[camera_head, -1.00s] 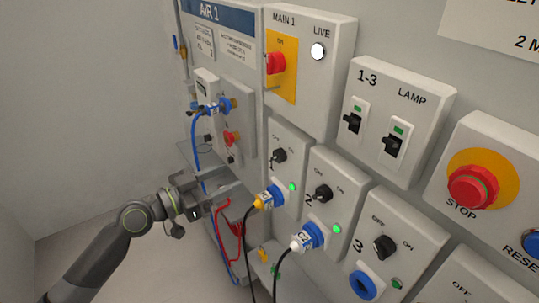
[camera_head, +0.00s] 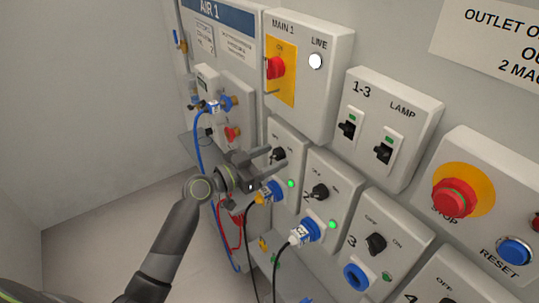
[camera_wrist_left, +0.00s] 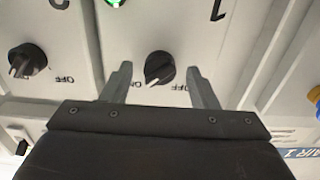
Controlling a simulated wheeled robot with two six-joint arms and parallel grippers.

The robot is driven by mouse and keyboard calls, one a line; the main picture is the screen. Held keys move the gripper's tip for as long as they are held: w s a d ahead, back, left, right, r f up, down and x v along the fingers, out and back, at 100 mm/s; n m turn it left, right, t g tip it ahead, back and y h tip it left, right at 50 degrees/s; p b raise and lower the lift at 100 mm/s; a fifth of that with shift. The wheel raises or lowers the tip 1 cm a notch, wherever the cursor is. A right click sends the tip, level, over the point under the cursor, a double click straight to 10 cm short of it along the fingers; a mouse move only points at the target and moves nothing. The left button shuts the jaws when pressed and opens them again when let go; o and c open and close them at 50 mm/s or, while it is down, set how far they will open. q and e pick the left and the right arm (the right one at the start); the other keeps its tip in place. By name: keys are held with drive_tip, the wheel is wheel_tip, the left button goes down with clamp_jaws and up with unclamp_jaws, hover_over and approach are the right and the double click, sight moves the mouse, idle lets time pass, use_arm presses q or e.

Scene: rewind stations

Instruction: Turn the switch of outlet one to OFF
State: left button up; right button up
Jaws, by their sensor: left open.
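The switch of outlet one is a black rotary knob (camera_wrist_left: 160,68) on a pale grey box, seen upside down in the left wrist view. Its white mark points toward the ON label. In the head view this knob (camera_head: 278,153) is partly hidden by my gripper. The green light (camera_head: 291,183) of outlet one is lit. My left gripper (camera_head: 277,161) is open in front of the box. In the left wrist view its fingers (camera_wrist_left: 159,70) stand on either side of the knob; whether they touch it is unclear. My right gripper is not in view.
A blue plug (camera_head: 271,192) with a black cable sits in outlet one, just below my gripper. The outlet two knob (camera_head: 319,191) and its plug (camera_head: 306,231) are close to the right. A blue hose (camera_head: 197,140) hangs at the left. The floor at left is clear.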

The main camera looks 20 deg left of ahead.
use_arm(q)
drive_tip(key=c, duration=1)
